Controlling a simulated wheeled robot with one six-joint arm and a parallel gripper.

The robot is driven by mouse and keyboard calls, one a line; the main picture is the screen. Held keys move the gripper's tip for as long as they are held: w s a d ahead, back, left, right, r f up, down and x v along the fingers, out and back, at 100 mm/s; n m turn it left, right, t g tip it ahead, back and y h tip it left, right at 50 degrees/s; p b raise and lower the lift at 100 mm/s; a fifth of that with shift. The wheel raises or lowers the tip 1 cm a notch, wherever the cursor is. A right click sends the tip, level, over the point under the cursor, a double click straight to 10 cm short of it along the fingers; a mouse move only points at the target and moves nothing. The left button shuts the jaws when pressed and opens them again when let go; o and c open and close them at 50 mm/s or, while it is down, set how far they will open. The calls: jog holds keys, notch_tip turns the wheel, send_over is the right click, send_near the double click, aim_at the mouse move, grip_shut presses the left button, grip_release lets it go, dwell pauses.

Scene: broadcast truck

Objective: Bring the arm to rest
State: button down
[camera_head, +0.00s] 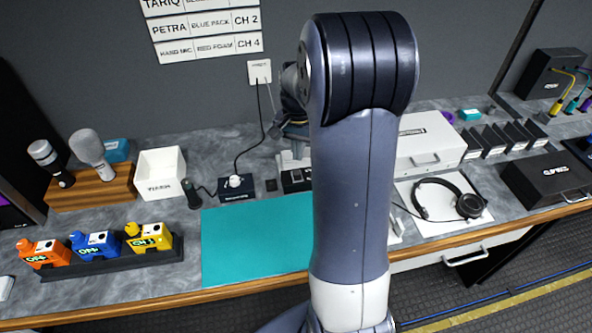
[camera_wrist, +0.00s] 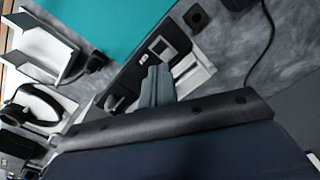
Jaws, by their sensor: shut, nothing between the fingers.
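My arm stands upright in the middle of the head view and blocks part of the bench behind it. My gripper (camera_wrist: 157,86) shows in the wrist view as two grey fingers closed together with nothing between them. Below the fingers, the dark wrist housing fills the bottom of that view. The fingers point over the bench, in front of a black and pale grey device (camera_wrist: 180,65); I cannot tell the gap between them. In the head view the gripper is mostly hidden behind my arm.
A teal mat (camera_head: 255,242) lies on the bench (camera_head: 225,140). To the left are orange, blue and yellow packs on a dark rack (camera_head: 110,264), microphones on a wooden stand (camera_head: 90,190) and a white bin (camera_head: 161,174). To the right are headphones (camera_head: 447,197) and a white case (camera_head: 428,143).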

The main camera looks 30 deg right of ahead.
aim_at(298, 177)
jog(key=shift+f, duration=0.15)
notch_tip(298, 177, down, 7)
jog(key=b, duration=0.6)
jog(key=shift+r, duration=0.25)
jog(key=shift+r, duration=0.1)
